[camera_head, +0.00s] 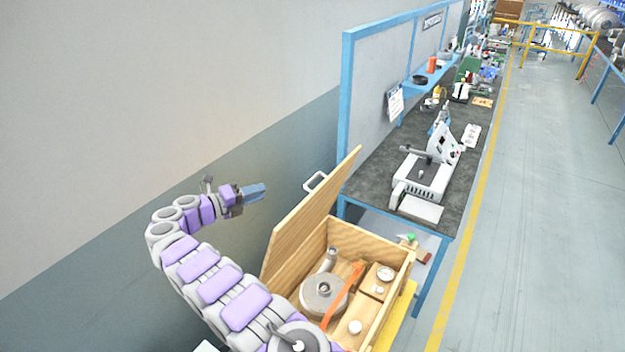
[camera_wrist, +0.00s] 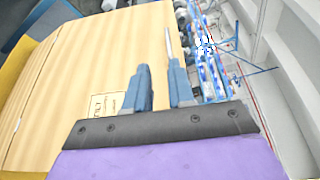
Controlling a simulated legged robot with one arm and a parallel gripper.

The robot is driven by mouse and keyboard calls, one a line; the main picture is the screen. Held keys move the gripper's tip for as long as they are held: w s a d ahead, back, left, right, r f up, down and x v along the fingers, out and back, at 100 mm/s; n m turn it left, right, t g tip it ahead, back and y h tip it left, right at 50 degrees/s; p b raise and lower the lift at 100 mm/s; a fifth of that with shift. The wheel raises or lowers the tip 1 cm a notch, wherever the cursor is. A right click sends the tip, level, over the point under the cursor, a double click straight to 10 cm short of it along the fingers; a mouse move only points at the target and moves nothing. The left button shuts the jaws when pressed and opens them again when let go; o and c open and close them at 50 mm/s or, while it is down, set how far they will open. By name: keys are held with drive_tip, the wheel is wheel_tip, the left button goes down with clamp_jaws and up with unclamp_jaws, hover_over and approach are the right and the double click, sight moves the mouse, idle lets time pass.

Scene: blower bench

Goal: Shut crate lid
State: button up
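The wooden crate (camera_head: 392,322) stands in front of the bench with its top open. Its lid (camera_head: 312,215) is raised steeply and leans along the crate's left side. A pale handle (camera_head: 315,181) sits on the lid's outer face near the upper edge. My gripper (camera_head: 262,190) is in the air left of the lid, apart from it, its fingers pointing toward the lid's outer side. In the wrist view my gripper (camera_wrist: 162,82) shows a gap between its fingers with nothing held. The lid's broad face (camera_wrist: 90,60) with a printed label fills the left there.
Inside the crate are a round metal part (camera_head: 323,296), an orange strap (camera_head: 343,295) and small fittings. A blue-framed workbench (camera_head: 375,185) with instruments stands beyond the crate. A wall (camera_head: 120,110) is at the left. The floor (camera_head: 520,200) at the right is clear.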

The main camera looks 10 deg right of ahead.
wheel_tip(320, 180, down, 3)
drive_tip(key=d+n+h, duration=0.1)
drive_tip(key=n+h, duration=0.1)
drive_tip(key=n, duration=0.2)
drive_tip(key=n+b, duration=0.1)
drive_tip(key=n, duration=0.1)
approach(312, 178)
drive_tip(key=shift+t, duration=0.4)
drive_tip(key=x, duration=0.7)
drive_tip(key=f+x, duration=0.1)
drive_tip(key=x, duration=0.2)
drive_tip(key=shift+d, duration=0.5)
drive_tip(key=shift+a, duration=0.35)
drive_tip(key=shift+c, duration=0.2)
drive_tip(key=shift+a, duration=0.2)
drive_tip(key=shift+c, duration=0.8)
clamp_jaws()
drive_tip(key=shift+d, duration=0.15)
